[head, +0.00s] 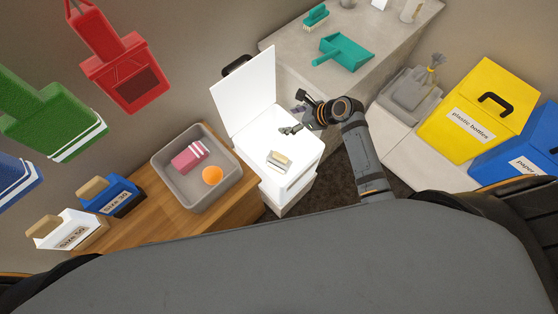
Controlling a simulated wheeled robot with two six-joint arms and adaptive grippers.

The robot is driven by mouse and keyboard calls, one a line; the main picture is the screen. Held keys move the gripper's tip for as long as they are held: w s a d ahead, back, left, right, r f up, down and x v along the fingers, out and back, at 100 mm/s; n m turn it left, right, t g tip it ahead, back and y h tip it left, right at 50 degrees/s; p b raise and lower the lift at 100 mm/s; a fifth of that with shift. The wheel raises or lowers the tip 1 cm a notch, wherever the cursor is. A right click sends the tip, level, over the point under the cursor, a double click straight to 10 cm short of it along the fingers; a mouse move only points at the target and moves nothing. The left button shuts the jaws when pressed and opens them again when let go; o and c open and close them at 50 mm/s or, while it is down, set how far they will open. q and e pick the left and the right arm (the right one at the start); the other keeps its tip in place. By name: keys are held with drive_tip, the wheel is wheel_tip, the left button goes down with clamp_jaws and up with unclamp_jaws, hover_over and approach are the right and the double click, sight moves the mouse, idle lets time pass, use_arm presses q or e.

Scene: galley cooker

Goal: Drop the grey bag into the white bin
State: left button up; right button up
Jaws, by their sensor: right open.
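The white bin (305,148) stands in the middle with its lid (252,88) raised. A small pale-and-yellow item (279,162) shows at its opening; I cannot tell what it is. My right gripper (294,119) is open at the bin's upper right edge, with its fingers toward the opening, and I see nothing held in it. A grey shape with a gathered, yellow-banded neck (409,96), apparently the grey bag, rests at the right on the light surface, apart from my gripper. My left gripper is not in view.
A yellow bin (486,108) and a blue bin (515,146) stand at the right. A teal dustpan (344,53) and brush (316,17) lie on the grey counter (290,52). A grey tray (166,177) with an orange ball (212,174) sits on the wooden top at the left.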

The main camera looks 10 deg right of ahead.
drive_tip(key=v, duration=0.4)
drive_tip(key=shift+s+d+r, duration=0.1)
drive_tip(key=shift+d+r, duration=0.1)
drive_tip(key=shift+r, duration=0.05)
idle(0.3)
